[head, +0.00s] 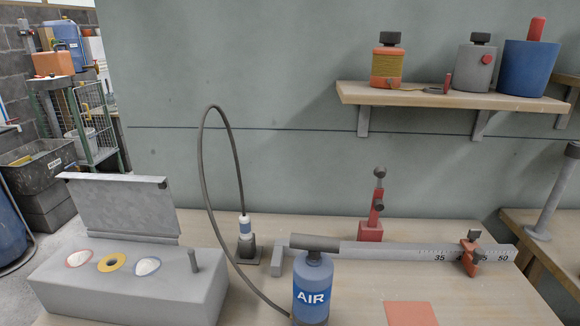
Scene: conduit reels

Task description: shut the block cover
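The grey block (130,291) sits at the left of the wooden bench. The block's cover (118,205) is a flat grey plate standing open along the back edge, leaning slightly back. A thin lip runs along its top edge. A short grey peg (195,259) stands at the block's right end. Neither of my grippers shows in the head view.
A blue AIR bottle (312,290) with a dark hose looping to a white-and-blue fitting (245,229) stands right of the block. Behind it are a numbered rail (400,249) and a red stand (370,230). An orange mat (410,313) lies in front. A shelf (440,95) holds reels.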

